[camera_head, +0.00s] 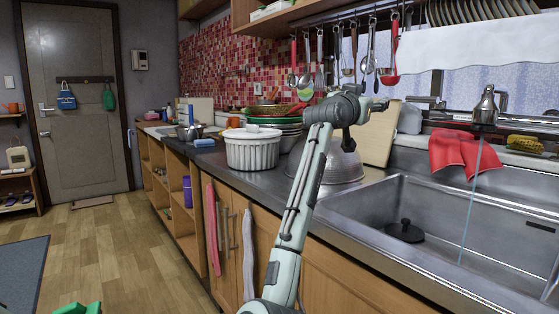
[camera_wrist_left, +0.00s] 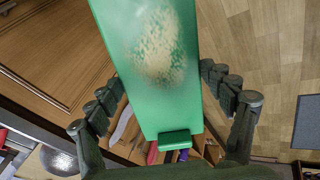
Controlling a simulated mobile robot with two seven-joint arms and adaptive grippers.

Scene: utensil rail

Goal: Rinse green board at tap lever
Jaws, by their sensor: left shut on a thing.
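The green board (camera_wrist_left: 150,75) fills the middle of the left wrist view, with a beige smear on its face. My left gripper (camera_wrist_left: 178,110) is shut on it, with dark fingers at both sides. Only a green bit of the board (camera_head: 80,309) shows at the bottom left of the head view; the left gripper is outside that view. The tap (camera_head: 485,108) stands behind the sink (camera_head: 400,215), its lever on top, and a thin stream of water falls from it. My right gripper (camera_head: 368,126) appears open and empty, its fingers spread above the metal bowl, left of the tap.
A red cloth (camera_head: 460,152) hangs at the sink's back edge. A black stopper (camera_head: 404,231) lies in the sink. A white ribbed pot (camera_head: 252,148) and a metal bowl (camera_head: 338,165) stand on the counter. Utensils hang above. The floor (camera_head: 120,240) at left is clear.

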